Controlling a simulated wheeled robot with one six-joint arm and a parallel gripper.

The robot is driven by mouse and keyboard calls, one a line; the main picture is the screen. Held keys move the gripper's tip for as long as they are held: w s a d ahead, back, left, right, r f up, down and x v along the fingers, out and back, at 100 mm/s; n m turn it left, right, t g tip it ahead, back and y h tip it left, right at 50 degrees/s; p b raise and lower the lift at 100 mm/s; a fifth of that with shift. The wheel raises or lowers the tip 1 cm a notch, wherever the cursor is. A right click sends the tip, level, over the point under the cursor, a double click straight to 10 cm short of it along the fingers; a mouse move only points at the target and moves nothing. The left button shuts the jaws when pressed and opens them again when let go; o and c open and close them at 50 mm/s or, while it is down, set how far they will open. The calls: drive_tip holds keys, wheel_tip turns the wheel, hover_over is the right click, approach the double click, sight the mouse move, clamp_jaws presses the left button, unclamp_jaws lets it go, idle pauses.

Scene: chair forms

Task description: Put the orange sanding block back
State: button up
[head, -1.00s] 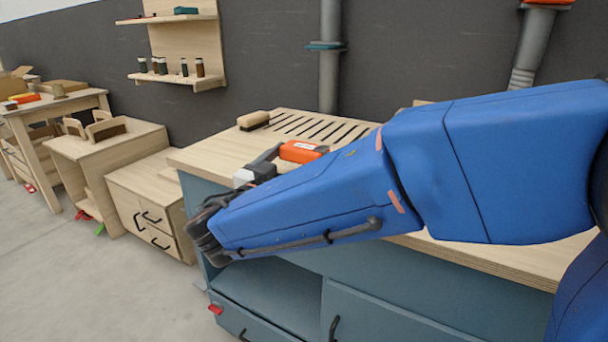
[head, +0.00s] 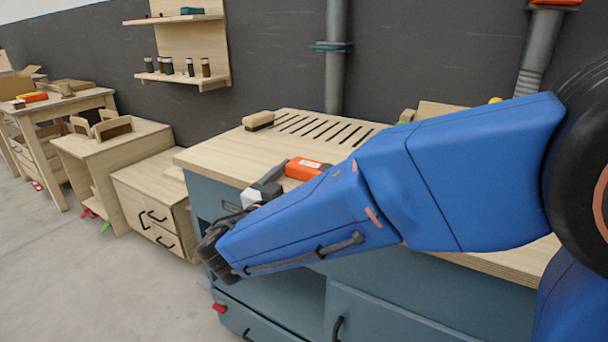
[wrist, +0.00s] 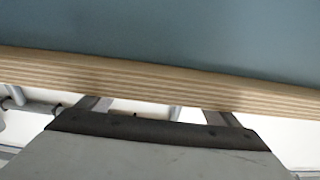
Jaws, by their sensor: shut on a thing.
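The orange sanding block (head: 307,168) has a pale label and shows in the head view just above my blue forearm, in front of the bench top (head: 222,154). My gripper (head: 283,174) is shut on it at its left end. My forearm hides the block's lower right part, and I cannot tell how far it is from the bench top. In the wrist view, the bench's layered plywood edge (wrist: 150,88) crosses in front of the two fingers, and the block does not show.
A wooden brush (head: 258,120) lies at the bench's back left, beside a row of dark slots (head: 320,128). A low drawer unit (head: 150,205) and a side table (head: 110,145) stand to the left. A wall shelf (head: 185,78) holds small bottles. Grey floor lies open at front left.

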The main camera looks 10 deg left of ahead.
drive_tip(key=shift+f, duration=0.7)
drive_tip(key=o, duration=1.1)
drive_tip(key=shift+f, duration=0.1)
drive_tip(key=shift+r, duration=0.65)
drive_tip(key=v, duration=1.2)
drive_tip(key=shift+r, duration=0.25)
drive_tip(key=shift+s, duration=0.1)
